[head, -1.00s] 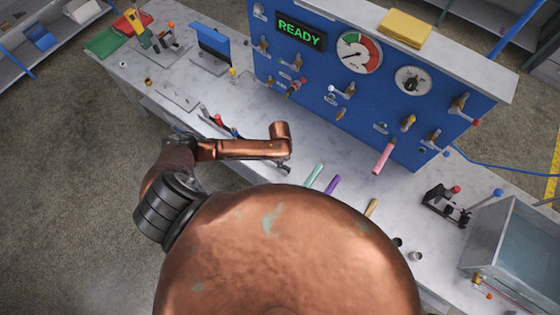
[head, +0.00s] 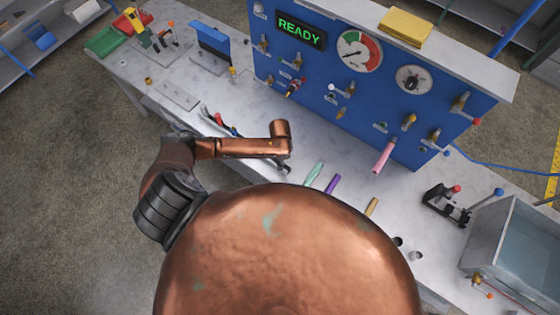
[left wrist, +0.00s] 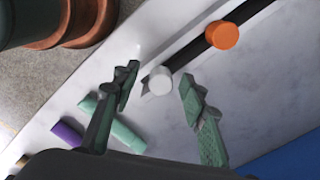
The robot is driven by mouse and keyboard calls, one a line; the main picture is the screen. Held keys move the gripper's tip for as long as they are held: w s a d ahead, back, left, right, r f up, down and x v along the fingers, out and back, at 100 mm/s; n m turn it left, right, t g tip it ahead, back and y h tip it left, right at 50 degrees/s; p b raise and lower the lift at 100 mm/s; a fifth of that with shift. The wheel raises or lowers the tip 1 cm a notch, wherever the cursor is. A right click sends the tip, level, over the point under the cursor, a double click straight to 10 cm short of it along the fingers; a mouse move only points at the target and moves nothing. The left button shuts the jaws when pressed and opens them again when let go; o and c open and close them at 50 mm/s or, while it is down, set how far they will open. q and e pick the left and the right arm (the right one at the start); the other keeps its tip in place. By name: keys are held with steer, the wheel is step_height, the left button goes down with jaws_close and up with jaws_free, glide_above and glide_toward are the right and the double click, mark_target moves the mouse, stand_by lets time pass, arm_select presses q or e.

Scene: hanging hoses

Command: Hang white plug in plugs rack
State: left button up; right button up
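In the left wrist view my left gripper (left wrist: 158,84) is open, its two green-grey fingers spread apart. The round end of a white plug (left wrist: 160,80) shows between the fingertips, with a gap visible on either side. It sits at the near end of a long dark slot with a pale metal edge, which looks like the plugs rack (left wrist: 190,55). An orange plug (left wrist: 222,36) sits farther along that slot. Whether the white plug is seated in the slot or only in line with it, I cannot tell. My right gripper is out of view.
Green (head: 314,173), purple (head: 332,184) and tan (head: 371,206) hose pieces lie near the bench's front edge. A pink hose (head: 384,156) hangs from the blue panel (head: 385,105), which carries gauges and valves. A glass tank (head: 515,240) stands at the right.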

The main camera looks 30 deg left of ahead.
arm_select(q)
step_height(320, 180, up, 11)
stand_by(0.3)
steer(key=shift+f, duration=0.15)
stand_by(0.3)
